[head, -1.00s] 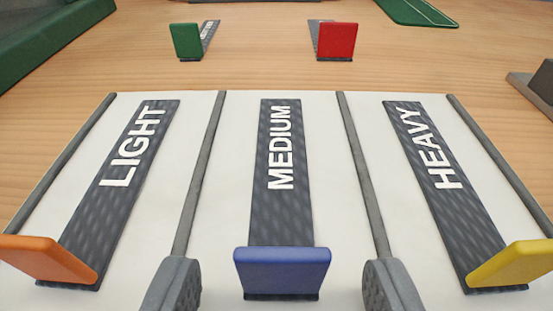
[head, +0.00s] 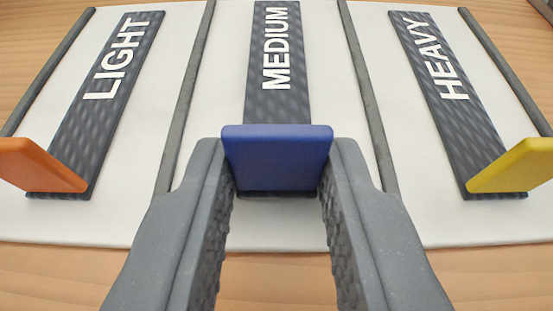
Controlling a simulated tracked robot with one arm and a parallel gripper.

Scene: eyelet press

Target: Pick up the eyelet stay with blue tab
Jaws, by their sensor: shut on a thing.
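The eyelet stay with the blue tab (head: 277,158) is in the middle lane of the white tray (head: 215,215). Its dark textured strip reads MEDIUM (head: 278,60) and runs away from me. My gripper (head: 277,165) has one grey finger at each side edge of the blue tab and is shut on it. The strip appears to lie on the tray; I cannot tell whether it is lifted. The finger tips partly hide the tab's side edges.
A stay with an orange tab (head: 38,165), marked LIGHT, lies in the left lane. A stay with a yellow tab (head: 515,165), marked HEAVY, lies in the right lane. Dark ridges (head: 190,95) divide the lanes. Bare wood table (head: 60,270) shows in front.

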